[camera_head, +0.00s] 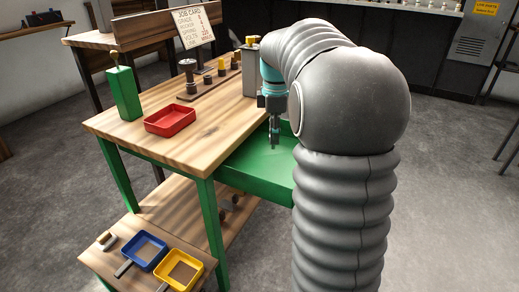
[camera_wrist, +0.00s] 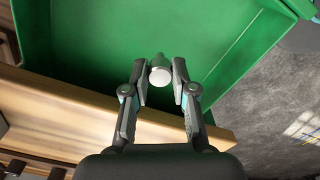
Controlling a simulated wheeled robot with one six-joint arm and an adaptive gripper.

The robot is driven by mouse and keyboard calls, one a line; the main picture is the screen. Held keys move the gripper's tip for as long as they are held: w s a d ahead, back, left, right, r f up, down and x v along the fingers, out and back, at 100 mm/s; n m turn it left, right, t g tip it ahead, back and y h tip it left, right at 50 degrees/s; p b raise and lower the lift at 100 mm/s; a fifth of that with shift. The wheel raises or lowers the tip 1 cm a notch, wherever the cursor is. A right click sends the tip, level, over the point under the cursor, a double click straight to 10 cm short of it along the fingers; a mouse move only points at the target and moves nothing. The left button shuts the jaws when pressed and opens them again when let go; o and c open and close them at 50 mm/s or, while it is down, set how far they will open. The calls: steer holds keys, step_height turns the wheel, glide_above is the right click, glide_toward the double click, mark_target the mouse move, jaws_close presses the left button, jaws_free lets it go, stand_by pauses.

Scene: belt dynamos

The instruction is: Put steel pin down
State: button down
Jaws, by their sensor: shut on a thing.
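In the wrist view, my gripper (camera_wrist: 159,78) is shut on the steel pin (camera_wrist: 160,76), a short silvery cylinder with a pale round end facing the camera. A green tray or drawer (camera_wrist: 85,30) lies beyond the pin, and its floor under the pin looks empty. In the head view, my gripper (camera_head: 273,145) points down over the green tray (camera_head: 240,165) beside the bench. The pin is too small to make out clearly there. I cannot tell how far the pin is above the tray floor.
A job card (camera_head: 193,26) stands behind. Blue (camera_head: 144,251) and yellow (camera_head: 179,271) trays sit on a low shelf.

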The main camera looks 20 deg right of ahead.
steer(key=w+a+f, duration=0.2)
steer(key=a, duration=0.1)
steer(key=shift+w+f, duration=0.2)
steer(key=shift+w, duration=0.15)
steer(key=shift+f, duration=2)
steer(key=shift+f+b, duration=0.15)
steer(key=shift+b, duration=0.15)
steer(key=c, duration=0.9)
jaws_free()
steer(key=shift+c, duration=0.2)
